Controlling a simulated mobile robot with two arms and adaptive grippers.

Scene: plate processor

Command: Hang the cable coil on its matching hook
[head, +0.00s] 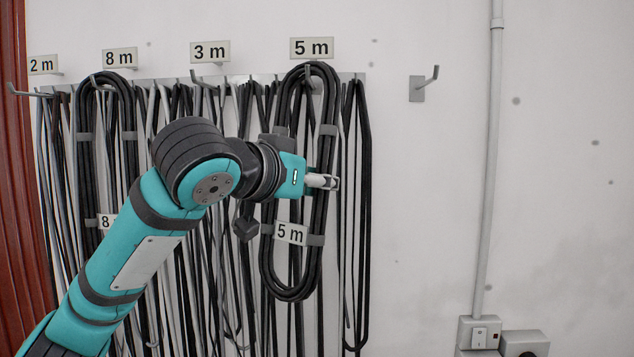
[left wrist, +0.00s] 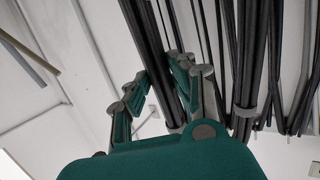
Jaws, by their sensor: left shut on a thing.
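A long black cable coil (head: 318,215) with grey ties and a "5 m" tag (head: 290,234) hangs upright against the wall below the "5 m" sign (head: 311,48). The hook (head: 310,82) under that sign shows inside the coil's top loop; I cannot tell whether the coil's weight rests on it. My left gripper (head: 325,182) is shut on the coil's right strand, about mid-height. In the left wrist view, its fingers (left wrist: 160,78) close around a black cable bundle (left wrist: 150,45). My right gripper is not in view.
A black "8 m" coil (head: 88,170) hangs at left. Hooks under "3 m" (head: 210,51) and "2 m" (head: 43,64) jut from the rail. Many loose cables hang behind. An unlabelled hook (head: 424,85) stands empty at right, beside clear wall and a grey pipe (head: 489,180).

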